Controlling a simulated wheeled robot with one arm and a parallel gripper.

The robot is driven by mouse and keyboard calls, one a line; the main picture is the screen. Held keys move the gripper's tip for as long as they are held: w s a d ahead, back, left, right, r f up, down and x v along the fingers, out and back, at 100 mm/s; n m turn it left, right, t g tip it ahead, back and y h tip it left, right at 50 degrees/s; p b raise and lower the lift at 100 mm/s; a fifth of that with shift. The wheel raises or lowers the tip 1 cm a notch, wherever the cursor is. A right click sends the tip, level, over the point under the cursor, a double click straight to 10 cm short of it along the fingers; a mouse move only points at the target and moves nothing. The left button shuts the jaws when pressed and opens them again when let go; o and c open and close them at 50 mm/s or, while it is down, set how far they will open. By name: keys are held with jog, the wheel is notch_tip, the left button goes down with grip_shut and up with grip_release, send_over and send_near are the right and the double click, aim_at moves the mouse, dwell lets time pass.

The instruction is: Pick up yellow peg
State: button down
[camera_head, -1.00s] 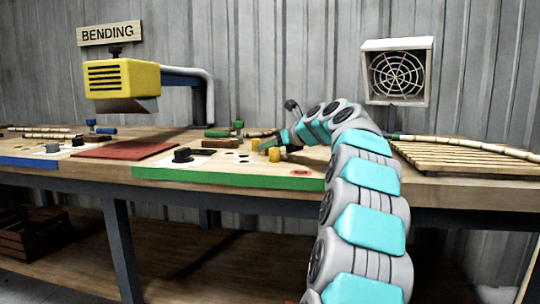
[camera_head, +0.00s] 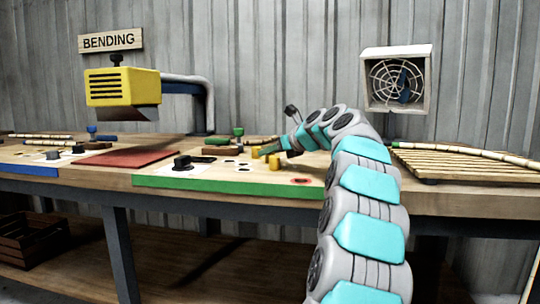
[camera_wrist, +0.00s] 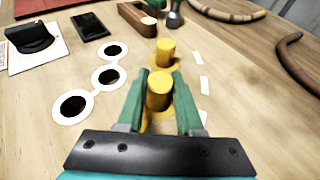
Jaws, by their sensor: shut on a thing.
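Two yellow pegs show in the wrist view. The nearer yellow peg (camera_wrist: 159,92) is between the two green fingers of my gripper (camera_wrist: 157,88), which is shut on it. The other yellow peg (camera_wrist: 165,52) stands upright just beyond the fingertips. In the head view my gripper (camera_head: 266,149) reaches in from the right, low over the bench. Two yellow pieces show there, one at the fingertips (camera_head: 256,151) and one just below the fingers (camera_head: 275,162). I cannot tell whether the gripped peg is clear of the surface.
White-ringed black holes (camera_wrist: 109,77) lie left of the gripper. A black knob (camera_wrist: 32,38), a dark flat block (camera_wrist: 90,26) and a wooden block (camera_wrist: 138,18) are beyond. Curved brown rattan (camera_wrist: 300,62) lies at right. A slatted rack (camera_head: 465,162) is on the bench's right.

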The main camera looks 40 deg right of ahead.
jog(key=shift+r+p, duration=0.5)
jog(key=shift+r, duration=0.95)
jog(key=s, duration=0.5)
jog(key=s+d+r, duration=0.1)
jog(key=s, duration=0.4)
jog(key=s+d, duration=0.1)
jog(key=s, duration=0.5)
jog(key=shift+d+r+p, duration=0.15)
jog(key=shift+d+p, duration=0.1)
jog(key=shift+p, duration=0.1)
jog(key=shift+a, duration=0.1)
